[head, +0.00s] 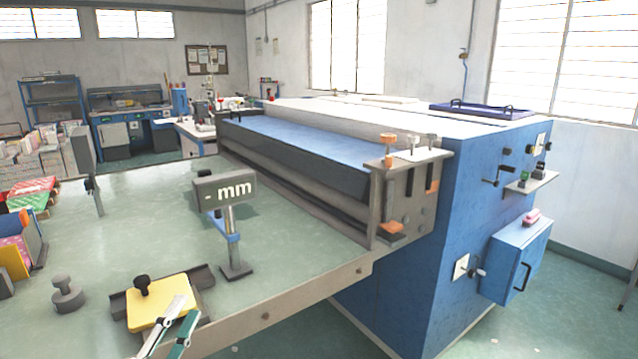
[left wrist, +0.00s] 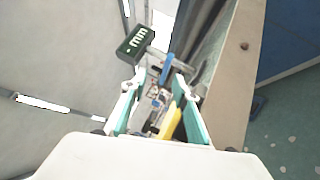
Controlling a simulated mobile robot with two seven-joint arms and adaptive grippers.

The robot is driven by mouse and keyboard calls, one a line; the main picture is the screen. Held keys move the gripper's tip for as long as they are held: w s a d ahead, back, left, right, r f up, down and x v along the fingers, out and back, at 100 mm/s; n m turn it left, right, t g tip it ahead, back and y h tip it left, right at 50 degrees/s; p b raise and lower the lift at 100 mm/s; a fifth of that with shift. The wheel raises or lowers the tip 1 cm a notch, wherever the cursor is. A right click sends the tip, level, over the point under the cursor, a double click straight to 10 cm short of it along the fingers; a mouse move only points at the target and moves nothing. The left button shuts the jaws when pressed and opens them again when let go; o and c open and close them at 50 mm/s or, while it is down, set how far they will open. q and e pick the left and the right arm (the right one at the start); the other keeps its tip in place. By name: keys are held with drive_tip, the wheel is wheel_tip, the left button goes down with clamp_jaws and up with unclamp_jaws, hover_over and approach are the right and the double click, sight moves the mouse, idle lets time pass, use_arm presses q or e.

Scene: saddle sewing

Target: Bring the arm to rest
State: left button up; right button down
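My left gripper (head: 187,307) comes in at the bottom of the head view, with white and teal fingers, at the near edge of the machine's table. Its fingers are beside a yellow block (head: 150,314) with a dark knob, and overlap its right side in the picture. In the left wrist view the gripper (left wrist: 158,88) has its fingers apart. Part of the yellow block (left wrist: 171,124) shows between them, apparently beyond the fingers; I cannot tell if they touch it. My right gripper is in neither view.
A grey "mm" display (head: 225,191) on a post stands beyond the gripper. A dark knobbed weight (head: 67,294) is at left. The blue machine (head: 480,190) with its roller (head: 300,150) fills the right. The table's middle (head: 135,235) is clear.

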use_arm(q)
drive_tip(key=s+d+f+m+g, duration=0.2)
drive_tip(key=s+f+m, duration=0.4)
drive_tip(key=f, duration=0.5)
drive_tip(key=s+d+f+m+g+y, duration=0.1)
drive_tip(key=s+f+m+g, duration=0.3)
drive_tip(key=s+f+m, duration=0.3)
drive_tip(key=s+d+f+m+g, duration=0.2)
drive_tip(key=s+f+m+g, duration=0.2)
drive_tip(key=f+m, duration=0.5)
wheel_tip(320, 180, down, 8)
drive_tip(key=shift+s+d+r+y, duration=0.15)
drive_tip(key=shift+s+d+y, duration=0.2)
drive_tip(key=shift+s, duration=0.9)
